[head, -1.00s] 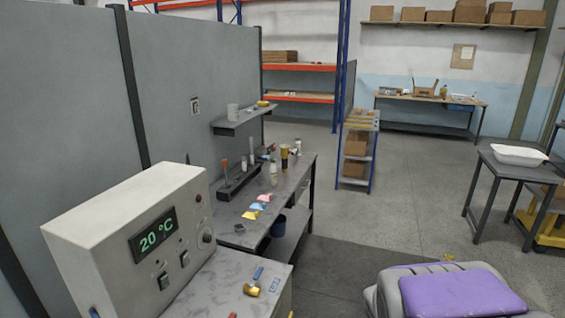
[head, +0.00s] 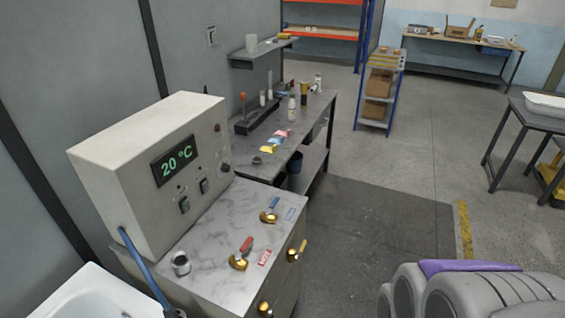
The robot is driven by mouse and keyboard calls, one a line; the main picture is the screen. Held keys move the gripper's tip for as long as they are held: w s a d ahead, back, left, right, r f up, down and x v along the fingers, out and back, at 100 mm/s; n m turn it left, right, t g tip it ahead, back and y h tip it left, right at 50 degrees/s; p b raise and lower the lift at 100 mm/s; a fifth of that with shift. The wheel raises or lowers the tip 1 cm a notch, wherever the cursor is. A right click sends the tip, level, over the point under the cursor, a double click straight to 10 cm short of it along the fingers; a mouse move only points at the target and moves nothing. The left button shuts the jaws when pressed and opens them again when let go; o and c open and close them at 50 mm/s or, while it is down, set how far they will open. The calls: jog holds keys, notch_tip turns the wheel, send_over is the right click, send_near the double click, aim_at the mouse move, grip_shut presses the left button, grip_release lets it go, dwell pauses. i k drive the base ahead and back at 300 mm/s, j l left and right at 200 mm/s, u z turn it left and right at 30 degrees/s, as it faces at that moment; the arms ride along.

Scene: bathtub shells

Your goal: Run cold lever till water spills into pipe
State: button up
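The cold lever (head: 272,208), a blue handle on a brass base, stands on the grey marbled counter (head: 215,222). A blue label (head: 290,214) lies beside it. The hot lever (head: 243,250), red on brass, is nearer, with a red label (head: 265,257). Brass fittings (head: 293,255) show at the counter's front side, another lower down (head: 265,307). A short open metal pipe piece (head: 181,263) stands on the counter's left. A blue hose (head: 143,265) runs down from the control box. I see no running water. My gripper is not in view.
The control box (head: 135,165) reads 20 °C. A white tub (head: 85,295) is at lower left. Behind the counter is a workbench (head: 318,110) with bottles and coloured pads. A step rack (head: 378,95) and table (head: 530,115) stand beyond. The floor between (head: 385,220) is clear.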

aim_at(273, 204)
jog(key=i+l, duration=0.2)
jog(key=i, duration=0.15)
jog(key=i+l, duration=0.15)
jog(key=i, duration=0.25)
jog(key=i+l+u, duration=0.1)
jog(key=i, duration=0.25)
jog(key=l, duration=0.1)
